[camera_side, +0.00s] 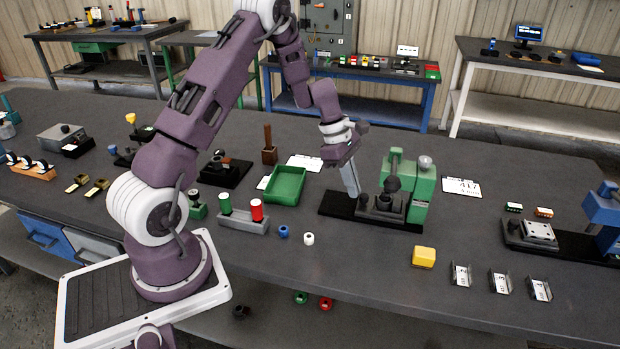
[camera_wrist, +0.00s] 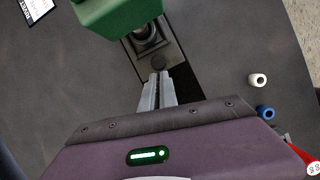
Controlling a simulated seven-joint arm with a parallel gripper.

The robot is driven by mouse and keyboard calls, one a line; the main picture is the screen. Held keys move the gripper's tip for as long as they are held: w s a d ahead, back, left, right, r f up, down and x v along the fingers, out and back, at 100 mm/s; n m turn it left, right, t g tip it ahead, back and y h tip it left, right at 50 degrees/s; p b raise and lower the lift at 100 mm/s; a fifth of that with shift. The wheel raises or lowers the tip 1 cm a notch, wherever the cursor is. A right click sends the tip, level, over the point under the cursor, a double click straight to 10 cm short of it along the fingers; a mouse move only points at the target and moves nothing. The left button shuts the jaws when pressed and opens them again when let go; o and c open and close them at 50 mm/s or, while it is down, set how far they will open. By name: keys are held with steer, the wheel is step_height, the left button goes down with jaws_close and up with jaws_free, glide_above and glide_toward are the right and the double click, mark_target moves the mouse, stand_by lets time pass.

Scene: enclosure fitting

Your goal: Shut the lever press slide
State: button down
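The green lever press (camera_side: 421,190) stands on a black base plate (camera_side: 336,206) in the middle of the bench. Its grey slide (camera_side: 372,213) sticks out to the left of the press body, with a dark round knob (camera_side: 384,201) on it. In the wrist view the green press head (camera_wrist: 118,10) is at the top, with the slide (camera_wrist: 173,53) and knob (camera_wrist: 156,63) below it. My gripper (camera_side: 354,193) points down over the base plate, left of the slide. Its fingers (camera_wrist: 159,76) are together with nothing visible between them, close to the knob; contact cannot be told.
A green tray (camera_side: 286,186) and a grey stand with green and red cylinders (camera_side: 244,222) lie left of the press. A white ring (camera_side: 308,239) and blue ring (camera_side: 283,231) lie in front. A yellow block (camera_side: 424,257) is front right. A card (camera_side: 461,187) lies to the right.

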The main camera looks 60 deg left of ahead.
steer(key=shift+w+d+r, duration=0.1)
steer(key=shift+w+d, duration=0.05)
steer(key=shift+d, duration=0.35)
steer(key=a, duration=0.1)
steer(key=s+a, duration=0.1)
steer(key=a, duration=0.1)
steer(key=s+a, duration=0.1)
steer(key=shift+s+a+r, duration=0.15)
steer(key=shift+a, duration=0.15)
steer(key=v, duration=0.9)
steer(key=s+d+r+m, duration=0.4)
steer(key=d+r+m, duration=0.2)
steer(key=d+r, duration=0.4)
steer(key=s+d+r+m+t+y, duration=0.1)
steer(key=s+d+r+m, duration=0.1)
steer(key=s+d+m, duration=0.3)
steer(key=s+d+r+m+t+y, duration=0.2)
steer(key=s+d+m, duration=0.4)
steer(key=s+m, duration=0.7)
steer(key=s, duration=0.2)
steer(key=shift+s+d+r+y, duration=0.15)
steer(key=shift+s+d+y, duration=0.15)
steer(key=shift+s, duration=0.1)
